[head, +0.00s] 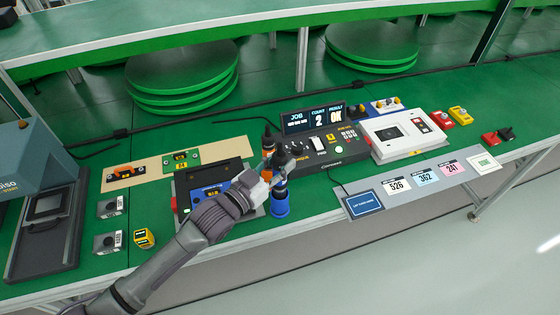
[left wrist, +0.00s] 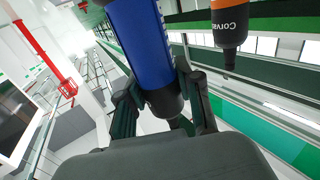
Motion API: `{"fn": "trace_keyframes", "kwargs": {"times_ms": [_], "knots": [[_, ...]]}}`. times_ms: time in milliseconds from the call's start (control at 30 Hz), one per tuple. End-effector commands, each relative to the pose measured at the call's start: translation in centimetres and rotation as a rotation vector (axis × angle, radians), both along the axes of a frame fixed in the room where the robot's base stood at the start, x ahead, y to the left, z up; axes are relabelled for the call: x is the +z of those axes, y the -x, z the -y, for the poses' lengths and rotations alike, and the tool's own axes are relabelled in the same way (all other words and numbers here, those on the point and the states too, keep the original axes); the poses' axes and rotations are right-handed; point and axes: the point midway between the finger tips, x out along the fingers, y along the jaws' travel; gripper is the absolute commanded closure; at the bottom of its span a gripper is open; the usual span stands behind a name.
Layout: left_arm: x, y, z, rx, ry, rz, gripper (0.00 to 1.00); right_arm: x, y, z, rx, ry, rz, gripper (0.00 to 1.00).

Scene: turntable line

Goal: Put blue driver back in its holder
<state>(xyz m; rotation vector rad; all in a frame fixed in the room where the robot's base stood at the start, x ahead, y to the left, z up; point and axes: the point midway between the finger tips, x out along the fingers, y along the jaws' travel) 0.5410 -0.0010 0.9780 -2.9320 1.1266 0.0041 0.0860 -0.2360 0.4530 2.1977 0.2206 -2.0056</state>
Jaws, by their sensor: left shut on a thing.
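The blue driver (head: 280,204) shows below my left gripper (head: 277,172) in the head view, near the front edge of the green bench. In the left wrist view the blue driver (left wrist: 142,45) is a blue cylinder with a black end, and this end sits between the fingers of the left gripper (left wrist: 160,102). The left gripper is shut on it. An orange driver (head: 267,152) with a black end is just behind the gripper, and it also shows in the left wrist view (left wrist: 229,20), apart from the fingers. I cannot make out the holder. My right gripper is not in view.
A control panel (head: 316,150) with a JOB/COUNT/RESULT display (head: 312,119) stands right of the gripper. A dark case (head: 212,178) lies left, close to my forearm. A white device (head: 402,134) and number cards (head: 426,174) are further right.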

Motion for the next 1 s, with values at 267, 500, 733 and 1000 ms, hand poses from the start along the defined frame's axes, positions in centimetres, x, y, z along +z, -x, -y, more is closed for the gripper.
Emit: {"fn": "trace_keyframes", "kwargs": {"times_ms": [267,500,733,1000], "knots": [[-0.8,0.0,0.0,-0.001,0.003,0.003,1.00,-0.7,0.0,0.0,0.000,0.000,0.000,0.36],[-1.5,0.0,0.0,0.000,0.002,0.002,1.00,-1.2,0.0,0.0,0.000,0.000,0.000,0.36],[-2.2,0.0,0.0,0.000,0.002,0.002,1.00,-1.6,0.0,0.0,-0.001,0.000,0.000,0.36],[-3.0,0.0,0.0,0.000,0.003,0.003,1.00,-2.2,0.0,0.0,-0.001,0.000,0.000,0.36]]}}
